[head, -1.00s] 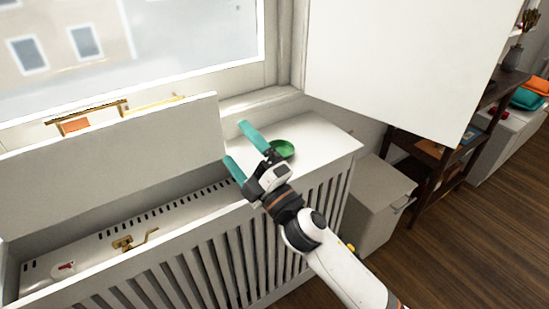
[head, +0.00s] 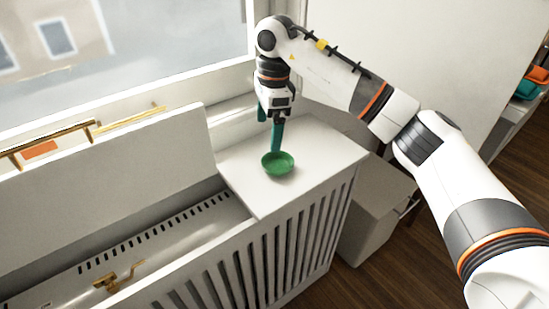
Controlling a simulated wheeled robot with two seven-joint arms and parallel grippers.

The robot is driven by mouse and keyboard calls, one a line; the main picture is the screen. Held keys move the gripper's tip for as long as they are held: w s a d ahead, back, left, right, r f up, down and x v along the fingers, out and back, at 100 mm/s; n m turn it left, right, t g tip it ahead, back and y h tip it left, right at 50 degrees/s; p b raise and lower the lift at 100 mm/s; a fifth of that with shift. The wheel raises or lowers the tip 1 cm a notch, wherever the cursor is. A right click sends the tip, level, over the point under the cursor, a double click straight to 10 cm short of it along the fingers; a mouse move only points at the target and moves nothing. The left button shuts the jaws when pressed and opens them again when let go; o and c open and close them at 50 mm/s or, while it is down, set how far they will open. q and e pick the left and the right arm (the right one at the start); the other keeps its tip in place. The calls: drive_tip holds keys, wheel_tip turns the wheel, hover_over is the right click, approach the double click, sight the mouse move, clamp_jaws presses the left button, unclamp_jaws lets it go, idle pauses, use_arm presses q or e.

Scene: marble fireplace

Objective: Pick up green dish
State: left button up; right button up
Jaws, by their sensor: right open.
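The green dish (head: 278,168) is a small round shallow bowl. It sits upright on the white top of the radiator cover (head: 310,160), near its front edge. My right gripper (head: 270,136) points down just behind and above the dish, with its teal fingers apart and nothing between them. The nearer finger's tip overlaps the dish's far rim in the picture; I cannot tell whether they touch. My left gripper is not in view.
A raised white lid (head: 110,185) stands left of the dish, beside the open slatted compartment with a brass latch (head: 118,277). The window is behind. A white box (head: 370,205) stands on the floor at right. A large white panel (head: 400,50) is at upper right.

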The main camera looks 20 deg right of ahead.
sight(278, 166)
drive_tip(key=shift+h, duration=0.5)
drive_tip(key=f, duration=0.3)
drive_tip(key=d+f+b, duration=0.1)
drive_tip(key=f, duration=0.3)
drive_tip(key=d+f, duration=0.1)
drive_tip(key=f, duration=0.2)
drive_tip(key=shift+d+f, duration=0.15)
drive_tip(key=shift+f, duration=0.25)
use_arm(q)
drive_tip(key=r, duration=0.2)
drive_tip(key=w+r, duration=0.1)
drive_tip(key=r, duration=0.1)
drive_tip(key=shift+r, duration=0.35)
use_arm(e)
drive_tip(key=c, duration=1)
